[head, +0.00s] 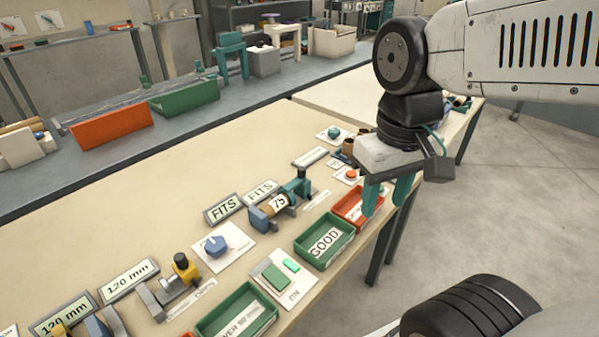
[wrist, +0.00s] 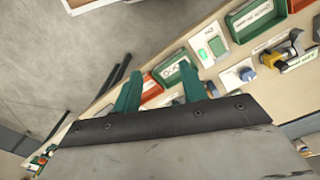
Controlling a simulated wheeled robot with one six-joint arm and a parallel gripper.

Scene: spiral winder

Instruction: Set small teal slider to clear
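My gripper (head: 387,196) has two teal fingers held apart with nothing between them. It hangs over the table's right front edge, beside the red tray; the wrist view also shows its spread fingers (wrist: 160,88). A white plate marked "ON" (head: 301,285) lies near the front edge, left of my gripper. It carries a larger green block (head: 275,278) and a small teal piece (head: 291,265), which may be the slider. Another small teal piece (head: 334,132) sits on a white plate farther back. I cannot read a "clear" mark on either. My gripper touches neither piece.
A green "GOOD" tray (head: 326,258) and a red tray (head: 343,211) line the front edge. The table's left rear (head: 130,220) is clear.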

